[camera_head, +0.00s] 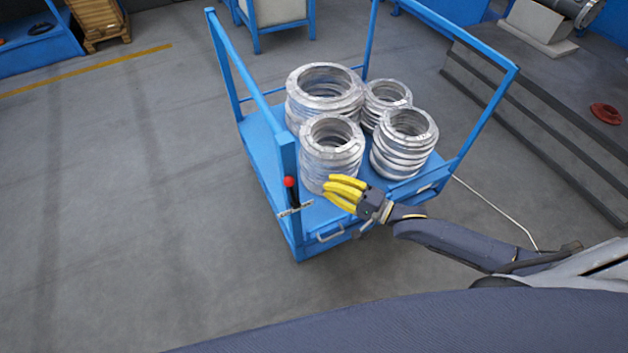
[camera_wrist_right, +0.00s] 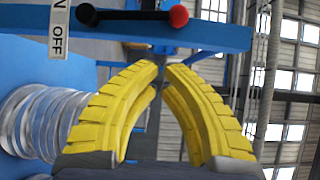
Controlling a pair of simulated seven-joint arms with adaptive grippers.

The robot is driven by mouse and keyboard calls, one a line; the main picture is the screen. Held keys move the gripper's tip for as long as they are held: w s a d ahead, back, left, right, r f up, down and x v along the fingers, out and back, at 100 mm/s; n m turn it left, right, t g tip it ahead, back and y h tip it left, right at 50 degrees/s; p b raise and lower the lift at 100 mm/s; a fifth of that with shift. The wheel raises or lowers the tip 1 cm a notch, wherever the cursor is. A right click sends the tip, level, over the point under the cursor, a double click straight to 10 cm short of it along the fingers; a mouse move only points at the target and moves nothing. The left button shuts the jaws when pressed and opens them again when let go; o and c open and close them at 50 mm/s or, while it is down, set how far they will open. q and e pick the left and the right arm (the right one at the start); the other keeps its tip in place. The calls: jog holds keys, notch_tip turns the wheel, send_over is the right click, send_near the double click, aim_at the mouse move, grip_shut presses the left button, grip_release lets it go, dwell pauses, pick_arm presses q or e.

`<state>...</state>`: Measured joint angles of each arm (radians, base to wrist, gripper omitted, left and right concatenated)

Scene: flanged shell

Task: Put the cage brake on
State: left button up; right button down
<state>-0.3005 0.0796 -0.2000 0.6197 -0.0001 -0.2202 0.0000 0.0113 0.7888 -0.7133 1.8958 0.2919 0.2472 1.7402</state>
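The cage brake is a lever on the blue cart's left front post. My left gripper is not in view.
Several stacks of silver flanged rings (camera_head: 326,85) stand on the blue cart (camera_head: 262,160), behind my right gripper. Blue rails rise at the cart's sides. A dark stepped platform (camera_head: 540,115) lies to the right. The floor left of the cart is clear.

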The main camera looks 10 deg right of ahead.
jog(key=shift+r+v, duration=0.1)
jog(key=shift+v, duration=1.35)
jog(key=shift+r+v, duration=0.15)
jog(key=shift+v, duration=1.25)
